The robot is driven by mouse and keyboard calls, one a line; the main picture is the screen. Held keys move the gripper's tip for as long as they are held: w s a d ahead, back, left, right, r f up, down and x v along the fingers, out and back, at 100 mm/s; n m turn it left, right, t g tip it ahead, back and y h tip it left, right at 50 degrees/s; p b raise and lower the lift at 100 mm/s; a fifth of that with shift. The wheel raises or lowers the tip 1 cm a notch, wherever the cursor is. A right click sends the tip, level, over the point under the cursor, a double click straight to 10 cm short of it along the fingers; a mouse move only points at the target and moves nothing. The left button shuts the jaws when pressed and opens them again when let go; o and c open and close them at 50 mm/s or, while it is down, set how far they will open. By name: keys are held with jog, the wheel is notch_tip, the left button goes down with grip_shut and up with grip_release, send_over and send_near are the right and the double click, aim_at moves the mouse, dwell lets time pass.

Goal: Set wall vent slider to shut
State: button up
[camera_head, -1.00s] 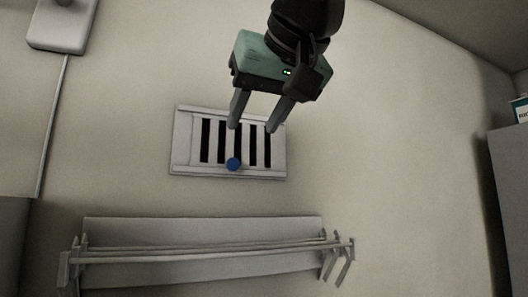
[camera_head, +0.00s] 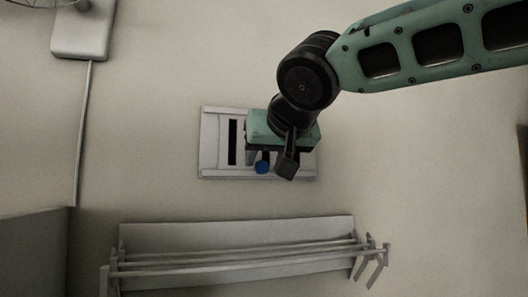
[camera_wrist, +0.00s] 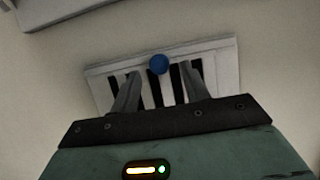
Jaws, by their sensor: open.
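The wall vent (camera_head: 209,142) is a pale rectangular frame with dark vertical slots. It also shows in the wrist view (camera_wrist: 232,68). Its blue round knob (camera_head: 262,167) sits at the lower edge of the vent in the head view. In the wrist view the knob (camera_wrist: 158,64) lies beyond and between my two fingertips. My gripper (camera_head: 268,158) is in front of the vent and hides much of its slots. In the wrist view my gripper (camera_wrist: 164,82) is open, with a finger on each side of the knob's line. Whether the fingers touch the vent cannot be told.
A wall rack (camera_head: 235,235) with several rails is mounted below the vent. A pale wall fixture (camera_head: 82,35) with a cable hangs at the upper left. A grey box-like surface (camera_head: 33,250) is at the lower left. The wall right of the vent is bare.

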aim_at(268, 174)
jog(key=shift+p+x, duration=0.3)
jog(key=shift+x, duration=0.95)
grip_shut()
jog(key=shift+w+d+b, duration=0.15)
jog(key=shift+d+b, duration=0.25)
jog(key=shift+d, duration=0.15)
jog(key=shift+w+d+b, duration=0.2)
jog(key=shift+d+b, duration=0.15)
jog(key=shift+d, duration=0.15)
grip_release()
jog(key=shift+d, duration=0.15)
